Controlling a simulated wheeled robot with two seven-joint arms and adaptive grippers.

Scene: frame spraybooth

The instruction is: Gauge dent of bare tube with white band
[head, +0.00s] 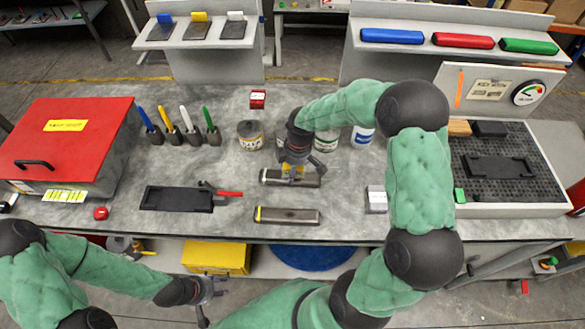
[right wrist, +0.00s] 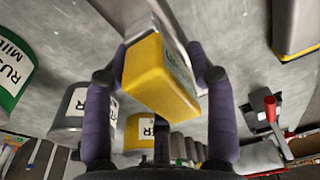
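A dark bare tube (head: 308,181) lies on the bench under my right gripper, partly hidden; its left end looks pale, but the band is hard to make out. A second tube (head: 290,216) in front of it has a yellow band at its left end. My right gripper (head: 293,167) is above the rear tube, with its fingers around a yellow block (right wrist: 158,82) bearing a pale label; the upper finger parts appear to press its sides. Whether the block touches the tube cannot be told. My left gripper (head: 209,296) hangs in front of the bench, fingers apart, empty.
Cans (head: 250,136) stand behind the right gripper. Brushes (head: 168,130) in holders, a red box (head: 70,140) and a black tray (head: 176,199) with a red-handled tool (head: 228,194) are to the left. A perforated station with a dial (head: 528,92) is at right.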

